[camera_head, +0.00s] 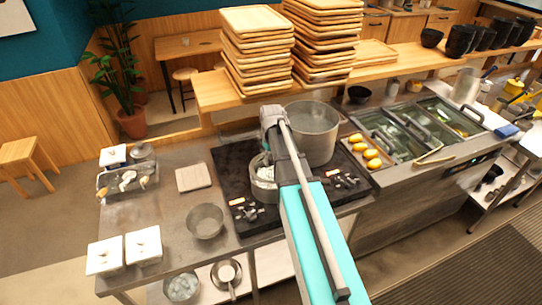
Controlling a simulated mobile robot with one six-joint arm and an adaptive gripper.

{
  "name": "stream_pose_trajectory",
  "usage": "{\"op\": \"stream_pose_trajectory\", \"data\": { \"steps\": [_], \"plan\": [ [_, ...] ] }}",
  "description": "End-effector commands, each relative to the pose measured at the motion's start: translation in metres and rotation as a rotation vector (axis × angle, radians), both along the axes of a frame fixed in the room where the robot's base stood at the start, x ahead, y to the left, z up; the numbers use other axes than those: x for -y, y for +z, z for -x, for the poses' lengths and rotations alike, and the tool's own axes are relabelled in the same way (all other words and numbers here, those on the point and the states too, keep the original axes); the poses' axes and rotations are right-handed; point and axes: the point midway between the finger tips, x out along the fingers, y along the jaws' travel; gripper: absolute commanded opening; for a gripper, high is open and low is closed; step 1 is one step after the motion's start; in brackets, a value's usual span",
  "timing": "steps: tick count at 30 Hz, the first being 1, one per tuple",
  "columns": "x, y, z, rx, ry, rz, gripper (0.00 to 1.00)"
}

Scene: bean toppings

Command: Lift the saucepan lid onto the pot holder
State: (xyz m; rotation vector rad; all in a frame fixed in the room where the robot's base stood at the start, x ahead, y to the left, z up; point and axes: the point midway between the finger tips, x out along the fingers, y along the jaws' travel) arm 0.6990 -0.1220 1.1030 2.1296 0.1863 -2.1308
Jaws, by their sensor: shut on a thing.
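The saucepan (264,193) is a small grey metal pan on the black stove, left of my arm. Its top looks pale and glassy, which fits the saucepan lid (262,173), but the lid is small and partly covered by my arm. My gripper (269,160) points down over the saucepan and is shut on what appears to be the lid's knob; the fingertips are hard to make out. I cannot tell whether the lid is apart from the rim. The pot holder (193,177) is a flat grey square on the counter, left of the stove, with nothing on it.
A large pot (311,132) stands behind and right of the saucepan. A metal bowl (205,221) sits in front of the pot holder. White lidded containers (143,245) stand at front left. Tall stacks of wooden trays (257,50) rise behind the stove. Counter around the pot holder is clear.

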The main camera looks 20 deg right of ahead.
Motion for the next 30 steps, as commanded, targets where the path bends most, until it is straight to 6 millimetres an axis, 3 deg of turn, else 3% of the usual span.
{"op": "stream_pose_trajectory", "data": {
  "steps": [1,10,15,21,30],
  "plan": [
    [-0.001,0.013,0.008,0.000,0.000,0.000,0.00],
    [-0.006,0.047,0.036,0.000,0.000,0.000,0.00],
    [-0.013,0.062,0.074,0.000,0.000,0.000,0.00],
    [-0.018,0.074,0.103,0.000,0.000,0.000,0.00],
    [-0.021,0.081,0.121,0.000,0.000,0.000,0.00]
  ]
}}
